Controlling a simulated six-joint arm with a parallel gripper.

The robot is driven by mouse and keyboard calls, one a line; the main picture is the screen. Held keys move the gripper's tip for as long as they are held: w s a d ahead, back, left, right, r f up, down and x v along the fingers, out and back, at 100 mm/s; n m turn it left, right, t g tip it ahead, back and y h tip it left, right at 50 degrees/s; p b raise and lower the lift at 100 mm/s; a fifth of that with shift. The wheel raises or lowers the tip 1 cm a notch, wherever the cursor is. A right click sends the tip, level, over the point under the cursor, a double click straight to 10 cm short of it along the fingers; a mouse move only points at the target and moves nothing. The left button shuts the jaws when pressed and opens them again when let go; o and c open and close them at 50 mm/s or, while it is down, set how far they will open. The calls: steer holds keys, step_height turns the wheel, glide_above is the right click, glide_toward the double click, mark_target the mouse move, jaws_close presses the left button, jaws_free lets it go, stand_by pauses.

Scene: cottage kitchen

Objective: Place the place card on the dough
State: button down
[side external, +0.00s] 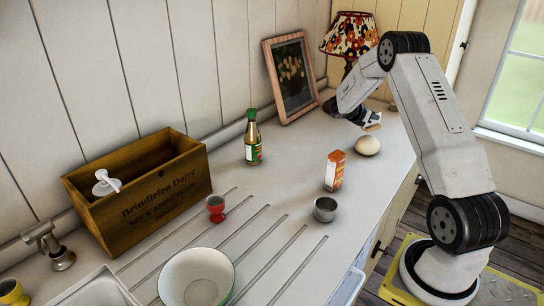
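The dough (367,146) is a pale, rounded lump on the counter in the side external view, toward the far right end. My gripper (370,121) is just above it, pointing down from my arm. A small, flat tan piece, which I take for the place card (373,128), is at the fingertips, and the gripper looks shut on it. The card is over the dough. The view is too small to tell whether its lower edge touches the dough. The fingers are partly hidden by the angle.
An orange-and-white carton (334,171) and a metal cup (325,209) stand in front of the dough. A picture frame (291,77) and a lamp (350,36) stand behind.

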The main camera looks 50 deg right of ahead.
mark_target(372, 125)
steer(key=shift+f, duration=1.45)
steer(key=shift+f, duration=0.1)
steer(key=c, duration=0.8)
jaws_free()
steer(key=shift+a, duration=0.15)
steer(key=v, duration=1.2)
